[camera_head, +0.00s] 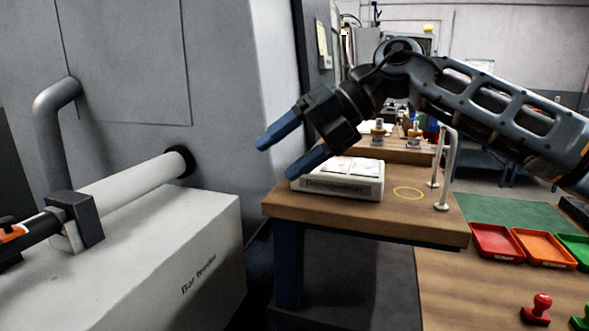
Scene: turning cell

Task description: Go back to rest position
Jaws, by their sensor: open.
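My gripper (281,150) is open, with its two blue fingers spread and nothing between them. It points down and to the left, in front of the grey machine wall. My arm reaches in from the right edge and bends above the wooden table (300,207). The lower finger shows over the left end of a white box (345,188) on that table; I cannot tell whether they touch. The arm hides part of the back of the scene.
A bar feeder (150,275) with a pipe stands at the left. A yellow ring mark (408,193) and a metal post frame (444,175) are on the table. Red (495,241) and orange (543,247) trays and a red stamp (537,310) lie at the right.

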